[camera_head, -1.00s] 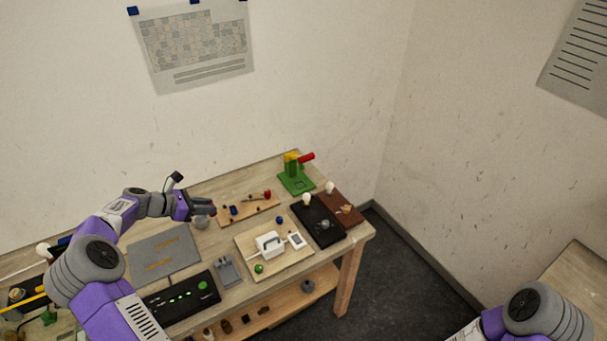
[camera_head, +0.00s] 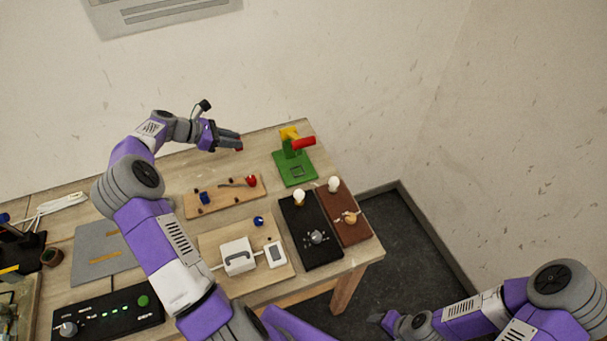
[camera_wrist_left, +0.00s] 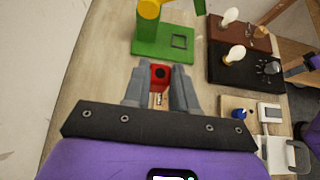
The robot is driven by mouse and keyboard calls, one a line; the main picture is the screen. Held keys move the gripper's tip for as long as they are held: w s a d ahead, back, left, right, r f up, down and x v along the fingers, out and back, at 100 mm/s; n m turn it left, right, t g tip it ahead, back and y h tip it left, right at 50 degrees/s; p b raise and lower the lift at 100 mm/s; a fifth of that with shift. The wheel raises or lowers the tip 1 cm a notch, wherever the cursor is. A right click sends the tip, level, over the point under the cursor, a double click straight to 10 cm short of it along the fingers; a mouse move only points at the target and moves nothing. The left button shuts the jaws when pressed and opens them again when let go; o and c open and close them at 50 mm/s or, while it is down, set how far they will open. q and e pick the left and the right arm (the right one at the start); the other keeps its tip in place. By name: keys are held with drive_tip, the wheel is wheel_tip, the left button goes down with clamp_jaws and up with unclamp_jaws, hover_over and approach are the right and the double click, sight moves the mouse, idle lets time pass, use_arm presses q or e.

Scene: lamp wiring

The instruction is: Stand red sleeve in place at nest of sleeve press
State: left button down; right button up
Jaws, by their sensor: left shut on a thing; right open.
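My left gripper (camera_head: 236,141) is shut on the red sleeve (camera_head: 240,149), holding it above the back of the table. In the left wrist view the red sleeve (camera_wrist_left: 160,76) sits between the fingertips, with a dark hole in its face. The green sleeve press (camera_head: 295,165) stands to the right of the gripper, with a yellow head (camera_head: 289,133) and a red handle (camera_head: 304,143). Its nest (camera_head: 297,171), a square outline on the green base, is empty and apart from the sleeve.
A wooden board (camera_head: 222,197) with a blue piece and a red piece lies in front of the press. Black (camera_head: 318,255) and brown (camera_head: 352,232) boards with bulbs lie to the right. A wall rises behind the table. The tabletop between gripper and press looks clear.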

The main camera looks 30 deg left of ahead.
use_arm(q)
drive_tip(key=f+b, duration=0.2)
drive_tip(key=f, duration=0.1)
drive_tip(key=w+f+b, duration=0.1)
drive_tip(key=f+b, duration=0.1)
drive_tip(key=f, duration=0.1)
drive_tip(key=f+b, duration=0.3)
drive_tip(key=shift+w+d, duration=0.1)
drive_tip(key=shift+w, duration=0.1)
drive_tip(key=w+d, duration=0.2)
drive_tip(key=d, duration=0.3)
drive_tip(key=w+d+b, duration=0.1)
drive_tip(key=w+d, duration=0.2)
drive_tip(key=d, duration=0.2)
drive_tip(key=w+d+b, duration=0.1)
drive_tip(key=w+d, duration=0.1)
drive_tip(key=d, duration=0.3)
drive_tip(key=shift+w, duration=0.3)
drive_tip(key=f, duration=0.1)
drive_tip(key=f+b, duration=0.1)
drive_tip(key=d+f, duration=0.1)
drive_tip(key=shift+w+f+b, duration=0.25)
drive_tip(key=shift+f+b, duration=0.05)
drive_tip(key=shift+b, duration=0.1)
use_arm(e)
wheel_tip(320, 180, down, 13)
drive_tip(key=w, duration=0.1)
drive_tip(key=shift+r, duration=0.2)
